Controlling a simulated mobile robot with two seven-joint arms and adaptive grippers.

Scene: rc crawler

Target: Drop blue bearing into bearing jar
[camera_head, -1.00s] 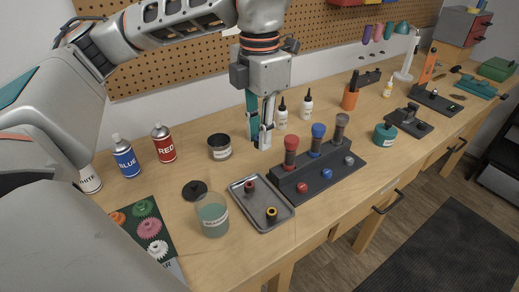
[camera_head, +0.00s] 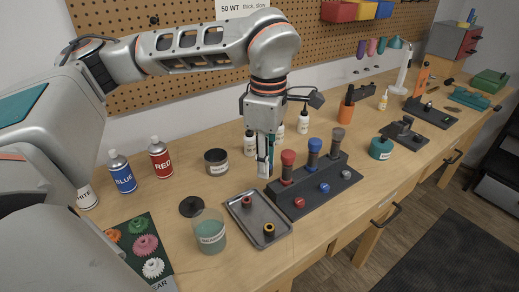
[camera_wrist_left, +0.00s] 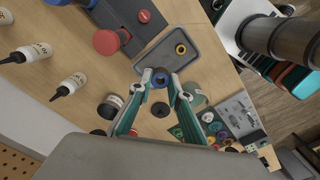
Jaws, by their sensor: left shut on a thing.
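My left gripper (camera_head: 265,169) is shut on the blue bearing (camera_wrist_left: 160,80), a small blue ring with a dark centre between the fingertips in the left wrist view. The gripper (camera_wrist_left: 160,82) is held above the bench, behind the grey tray in the head view. The bearing is hard to make out in the head view. The bearing jar (camera_head: 211,237) is a clear, labelled jar with greenish contents, open at the top, front left of the tray. It is partly hidden behind a finger in the wrist view. My right gripper is not in view.
The grey tray (camera_head: 236,214) holds a red bearing (camera_head: 246,202) and a yellow bearing (camera_head: 269,230). A dark block (camera_head: 318,190) with coloured-handled tools stands to its right. A black lid (camera_head: 191,206) lies behind the jar, and a dark can (camera_head: 216,161) stands farther back.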

